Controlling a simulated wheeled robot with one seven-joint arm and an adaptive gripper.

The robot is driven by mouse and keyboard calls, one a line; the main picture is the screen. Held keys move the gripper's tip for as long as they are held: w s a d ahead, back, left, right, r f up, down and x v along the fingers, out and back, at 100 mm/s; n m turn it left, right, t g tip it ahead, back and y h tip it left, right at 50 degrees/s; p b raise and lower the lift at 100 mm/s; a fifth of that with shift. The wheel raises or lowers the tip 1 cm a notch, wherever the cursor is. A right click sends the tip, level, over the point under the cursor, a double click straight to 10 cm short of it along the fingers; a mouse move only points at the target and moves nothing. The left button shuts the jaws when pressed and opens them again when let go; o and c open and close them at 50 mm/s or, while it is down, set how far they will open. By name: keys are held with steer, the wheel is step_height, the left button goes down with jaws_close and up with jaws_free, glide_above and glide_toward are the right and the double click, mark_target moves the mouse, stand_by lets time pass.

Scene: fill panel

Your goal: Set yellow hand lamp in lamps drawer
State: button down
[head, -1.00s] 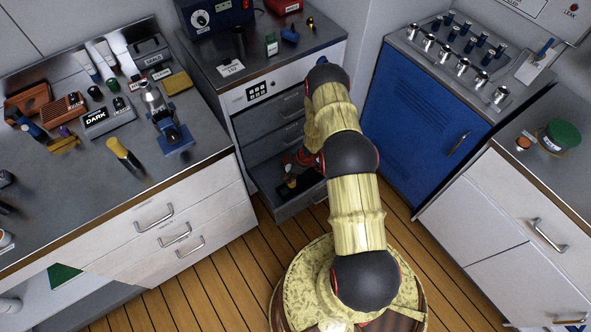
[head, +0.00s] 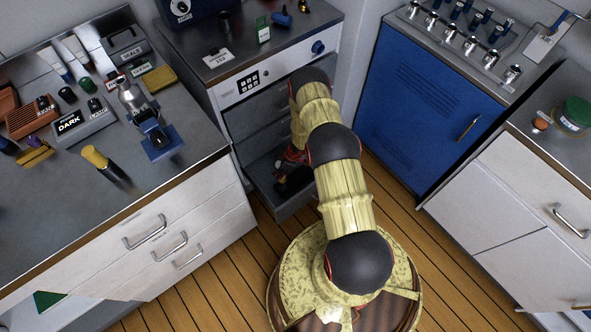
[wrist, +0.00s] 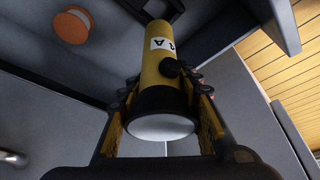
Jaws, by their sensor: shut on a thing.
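The yellow hand lamp (wrist: 158,68) is between the fingers of my gripper (wrist: 165,125) in the wrist view. It has a yellow body with a white label, a black knob and a black collar around a pale round face. The gripper is shut on it. In the head view my gripper (head: 291,160) is low at the open drawer (head: 297,207) under the middle bench, partly hidden by my arm; I cannot make out the lamp there. Whether the lamp touches the drawer floor I cannot tell.
An orange round thing (wrist: 71,26) lies on a dark surface beyond the lamp. A grey panel (wrist: 245,105) stands close on the right. In the head view a blue cabinet (head: 415,110) is right of my arm. A yellow-ended black thing (head: 97,158) lies on the left bench.

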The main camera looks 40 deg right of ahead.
steer(key=b, duration=0.5)
glide_above(276, 186)
steer(key=s+d, duration=0.1)
steer(key=d, duration=0.1)
step_height(276, 186, down, 12)
steer(key=shift+s+a+f, duration=0.1)
steer(key=shift+s+a, duration=0.05)
steer(key=c, duration=1.3)
jaws_free()
steer(key=shift+o, duration=0.4)
steer(key=p+v, duration=0.4)
steer(key=v, duration=0.8)
steer(key=shift+p, duration=0.4)
